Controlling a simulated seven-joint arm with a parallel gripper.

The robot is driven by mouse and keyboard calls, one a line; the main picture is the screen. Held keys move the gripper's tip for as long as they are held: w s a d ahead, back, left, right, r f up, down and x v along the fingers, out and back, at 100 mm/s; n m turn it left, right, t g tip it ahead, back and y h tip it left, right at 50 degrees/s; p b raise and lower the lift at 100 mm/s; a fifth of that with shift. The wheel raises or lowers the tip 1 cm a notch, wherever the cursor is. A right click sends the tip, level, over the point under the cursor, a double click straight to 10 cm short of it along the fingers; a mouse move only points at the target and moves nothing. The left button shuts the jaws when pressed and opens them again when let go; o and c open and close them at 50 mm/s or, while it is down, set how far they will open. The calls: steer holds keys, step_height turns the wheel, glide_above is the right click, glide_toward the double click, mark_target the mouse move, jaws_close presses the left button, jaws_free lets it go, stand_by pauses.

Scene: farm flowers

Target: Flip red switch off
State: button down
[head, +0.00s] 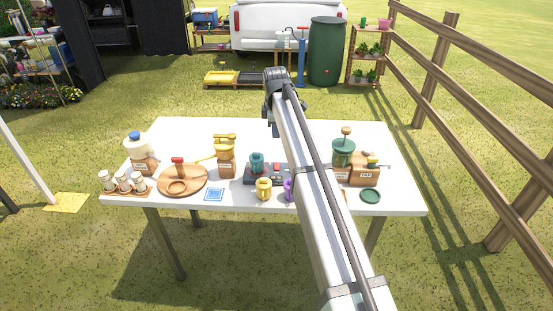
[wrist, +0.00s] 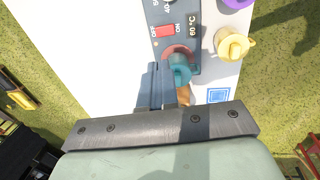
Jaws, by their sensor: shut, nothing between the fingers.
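The red switch (wrist: 165,31) sits on a grey control panel (wrist: 152,14) with the labels OFF and ON on its two sides. I cannot tell which side is pressed. In the head view the panel (head: 251,181) lies on the white table, with the red switch (head: 277,166) small on it. My gripper (wrist: 162,68) is shut and empty, with its fingers pointing towards the panel. The fingers are just beside a teal mug (wrist: 181,75) that stands on a red ring of the panel. The gripper appears apart from the switch.
A yellow mug (wrist: 231,47) and a purple mug (head: 288,190) stand near the panel at the table's front. The table's (head: 190,133) back half is mostly clear.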

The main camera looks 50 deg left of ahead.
mark_target(276, 167)
steer(key=f, duration=0.4)
steer(key=w+a+f, duration=0.1)
steer(key=f, duration=0.9)
steer(key=shift+w+a, duration=0.25)
steer(key=shift+a, duration=0.05)
steer(key=shift+r, duration=0.1)
steer(key=shift+w+a+f, duration=0.1)
steer(key=shift+f, duration=0.15)
steer(key=shift+d, duration=0.2)
steer(key=shift+s+d, duration=0.5)
steer(key=shift+s, duration=0.15)
steer(key=shift+r, duration=0.1)
